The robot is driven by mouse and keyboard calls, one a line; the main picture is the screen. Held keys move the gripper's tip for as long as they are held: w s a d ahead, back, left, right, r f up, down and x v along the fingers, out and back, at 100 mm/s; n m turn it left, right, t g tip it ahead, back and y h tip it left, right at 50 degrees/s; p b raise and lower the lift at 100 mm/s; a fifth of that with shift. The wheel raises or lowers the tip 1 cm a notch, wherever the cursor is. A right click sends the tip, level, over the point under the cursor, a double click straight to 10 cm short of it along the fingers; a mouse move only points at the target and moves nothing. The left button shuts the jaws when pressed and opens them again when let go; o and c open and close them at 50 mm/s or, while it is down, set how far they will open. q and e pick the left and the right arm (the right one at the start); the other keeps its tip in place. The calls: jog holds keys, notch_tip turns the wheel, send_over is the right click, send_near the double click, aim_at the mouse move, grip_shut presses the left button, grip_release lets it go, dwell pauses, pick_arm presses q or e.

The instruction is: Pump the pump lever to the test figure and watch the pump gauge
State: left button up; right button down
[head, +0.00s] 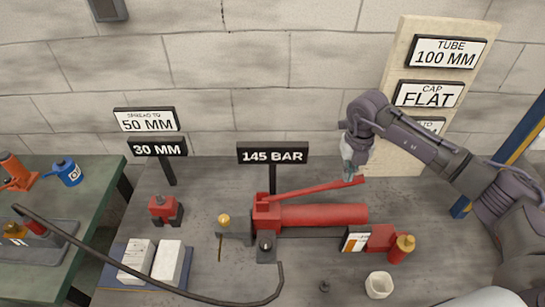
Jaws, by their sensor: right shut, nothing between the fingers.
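The red hand pump (325,215) lies on the grey bench. Its red pump lever (310,189) slopes gently up to the right above the cylinder. My right gripper (350,172) comes in from the right and is shut at the lever's free end; I cannot tell whether it touches the lever. A small white-faced panel (355,241) at the pump's right end may be the pump gauge, but its reading is too small to make out. A sign behind the pump (273,155) reads 145 BAR. My left gripper is not in view.
A black hose (150,285) curves across the front left. A signboard (400,55) leans behind my right arm.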

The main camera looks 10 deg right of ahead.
jog(key=shift+r+p, duration=1.65)
jog(key=shift+r, duration=0.9)
jog(key=shift+f, duration=0.1)
